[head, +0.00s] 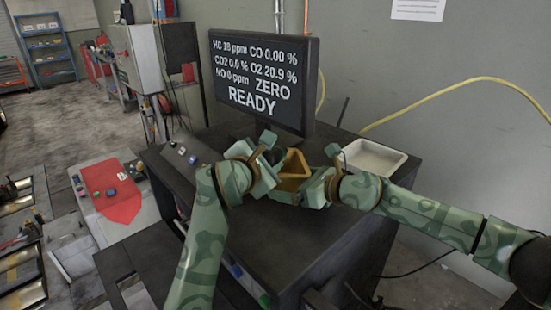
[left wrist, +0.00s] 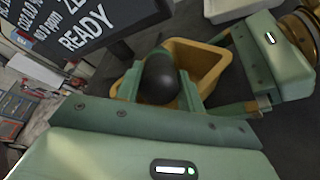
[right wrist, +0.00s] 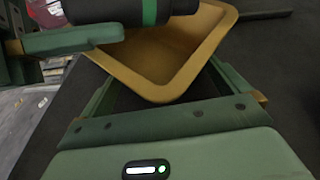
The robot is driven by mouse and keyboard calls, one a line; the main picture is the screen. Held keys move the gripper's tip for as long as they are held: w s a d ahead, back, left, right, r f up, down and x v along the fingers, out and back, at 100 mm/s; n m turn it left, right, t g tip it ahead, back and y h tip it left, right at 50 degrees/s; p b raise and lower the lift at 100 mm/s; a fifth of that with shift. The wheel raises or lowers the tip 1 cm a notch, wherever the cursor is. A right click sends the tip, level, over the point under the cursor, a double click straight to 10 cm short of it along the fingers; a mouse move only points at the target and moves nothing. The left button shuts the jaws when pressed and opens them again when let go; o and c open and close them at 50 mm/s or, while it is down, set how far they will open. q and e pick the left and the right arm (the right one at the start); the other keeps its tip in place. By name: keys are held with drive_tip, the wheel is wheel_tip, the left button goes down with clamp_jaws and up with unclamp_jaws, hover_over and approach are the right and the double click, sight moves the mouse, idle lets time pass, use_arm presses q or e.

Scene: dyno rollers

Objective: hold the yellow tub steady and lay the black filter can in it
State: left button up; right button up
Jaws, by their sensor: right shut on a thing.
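The yellow tub (head: 294,164) stands on the dark cabinet top below the monitor. It also shows in the left wrist view (left wrist: 208,62) and the right wrist view (right wrist: 150,68). My right gripper (head: 312,184) is shut on the tub's near wall. The black filter can (left wrist: 158,80) sits between the fingers of my left gripper (left wrist: 160,92), its round end toward that camera. In the right wrist view the can (right wrist: 110,8) is at the top, over the tub's far left rim, and appears held up. The visible part of the tub's inside is empty.
A white tray (head: 375,157) stands right of the tub, near the wall. The monitor (head: 262,85) stands behind the grippers. The dark cabinet top (head: 285,235) is clear in front. A yellow hose (head: 440,95) hangs along the wall.

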use_arm(q)
drive_tip(key=shift+s+f, duration=0.1)
drive_tip(key=shift+f, duration=0.85)
drive_tip(key=shift+o, duration=0.6)
drive_tip(key=d+r+v, duration=0.1)
drive_tip(key=r+v, duration=0.1)
drive_tip(key=v, duration=1)
drive_tip(key=shift+d, duration=0.3)
drive_tip(key=shift+d, duration=0.1)
